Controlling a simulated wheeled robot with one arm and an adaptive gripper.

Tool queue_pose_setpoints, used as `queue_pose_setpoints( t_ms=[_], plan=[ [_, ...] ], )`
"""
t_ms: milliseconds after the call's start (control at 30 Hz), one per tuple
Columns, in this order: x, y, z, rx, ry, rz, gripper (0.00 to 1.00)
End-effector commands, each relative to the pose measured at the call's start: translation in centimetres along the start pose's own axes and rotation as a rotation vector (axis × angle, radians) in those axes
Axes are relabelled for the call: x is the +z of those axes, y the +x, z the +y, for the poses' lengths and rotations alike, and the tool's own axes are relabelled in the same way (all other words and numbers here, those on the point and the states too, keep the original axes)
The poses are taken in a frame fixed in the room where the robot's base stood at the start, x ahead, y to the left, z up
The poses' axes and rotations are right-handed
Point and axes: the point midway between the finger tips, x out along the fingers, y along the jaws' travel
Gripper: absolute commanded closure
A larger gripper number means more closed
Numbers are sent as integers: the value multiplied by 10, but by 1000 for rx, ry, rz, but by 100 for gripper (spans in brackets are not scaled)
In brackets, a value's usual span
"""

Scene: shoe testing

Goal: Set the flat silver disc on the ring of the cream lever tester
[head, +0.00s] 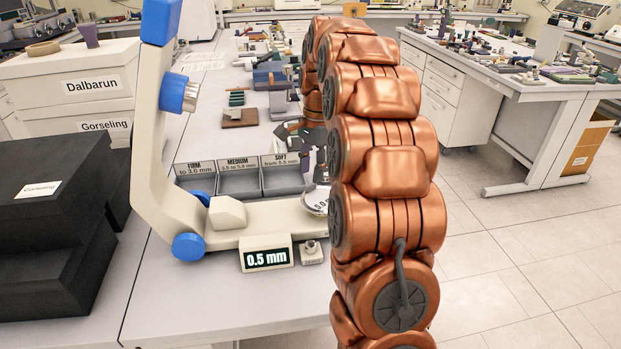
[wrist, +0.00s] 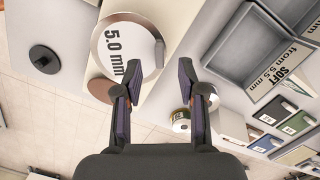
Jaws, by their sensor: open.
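The cream lever tester (head: 265,213) stands on the bench, with blue knobs and a display reading 0.5 mm. The flat silver disc (wrist: 122,38), marked 5.0 mm, lies over the tester's end; in the head view the disc (head: 313,203) is partly hidden by my arm. A brownish round part (wrist: 100,90) shows beneath the disc's lower edge in the wrist view. It may be the ring, but I cannot tell how well the disc sits on it. My gripper (wrist: 157,75) is open and empty, its left finger overlapping the disc's lower edge in view.
Three grey bins (head: 238,182), labelled firm, medium and soft, stand behind the tester. A small post (head: 312,250) stands beside the display. Small metal cylinders (wrist: 181,121) lie near my right finger. Black foam blocks (head: 50,225) and the labelled drawers (head: 70,85) fill the left side.

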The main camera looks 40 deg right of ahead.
Motion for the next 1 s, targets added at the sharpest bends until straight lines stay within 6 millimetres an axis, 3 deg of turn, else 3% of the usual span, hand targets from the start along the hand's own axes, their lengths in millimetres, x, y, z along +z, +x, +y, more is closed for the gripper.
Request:
queue_pose_setpoints(
  t_ms=[500,1000],
  plan=[
    [0,-64,-1,-1,0,0,60],
    [0,-82,0,2,0,-1,60]
  ],
)
